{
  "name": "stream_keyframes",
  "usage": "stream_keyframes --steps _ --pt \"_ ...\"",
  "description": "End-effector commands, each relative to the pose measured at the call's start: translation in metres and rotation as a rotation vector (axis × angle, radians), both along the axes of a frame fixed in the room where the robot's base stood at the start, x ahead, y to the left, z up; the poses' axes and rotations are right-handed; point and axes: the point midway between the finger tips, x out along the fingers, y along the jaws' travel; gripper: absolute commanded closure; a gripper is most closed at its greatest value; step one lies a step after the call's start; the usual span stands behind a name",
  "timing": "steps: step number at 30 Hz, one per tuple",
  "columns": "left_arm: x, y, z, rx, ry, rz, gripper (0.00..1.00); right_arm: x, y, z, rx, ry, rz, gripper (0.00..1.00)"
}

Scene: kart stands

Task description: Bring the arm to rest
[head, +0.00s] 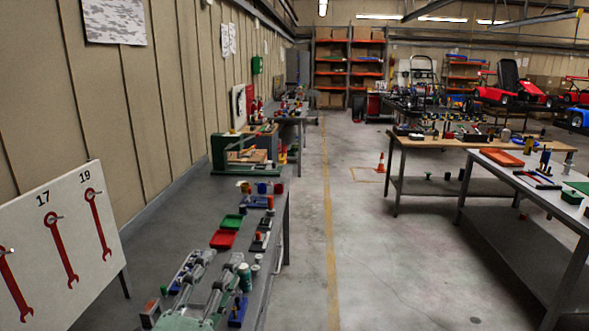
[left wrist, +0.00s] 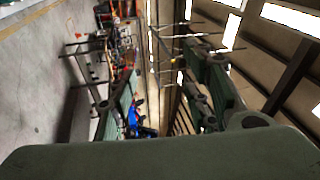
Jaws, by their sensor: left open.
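My left gripper (head: 220,261) reaches in from the bottom edge of the head view, over the near end of the grey bench (head: 190,193). Its two fingers stand apart with nothing between them. In the left wrist view its open fingers (left wrist: 160,85) show against the sideways hall and ceiling, and they hold nothing. I cannot tell its exact height above the bench. My right gripper is in neither view.
On the bench near the gripper are a red tray (head: 222,239), a green tray (head: 232,221) and a green can (head: 244,277). A white board with red wrenches (head: 69,247) stands at the left. The floor (head: 375,250) right of the bench is open, up to tables.

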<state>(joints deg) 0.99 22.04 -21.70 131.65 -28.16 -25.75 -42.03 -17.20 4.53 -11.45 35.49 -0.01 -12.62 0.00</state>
Motion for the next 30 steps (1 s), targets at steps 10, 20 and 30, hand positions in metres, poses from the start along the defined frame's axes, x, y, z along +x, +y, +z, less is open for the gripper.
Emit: stream_keyframes --steps 10,20,30 --pt "-0.090 0.077 -0.224 -0.720 0.890 0.401 0.55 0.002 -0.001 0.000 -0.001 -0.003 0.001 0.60" --pt "-0.226 0.083 -0.318 -1.058 1.356 0.769 0.55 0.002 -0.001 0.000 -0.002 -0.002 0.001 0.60" --pt "-0.255 0.078 -0.413 -1.114 1.490 0.905 0.55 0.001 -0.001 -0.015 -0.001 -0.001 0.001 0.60"
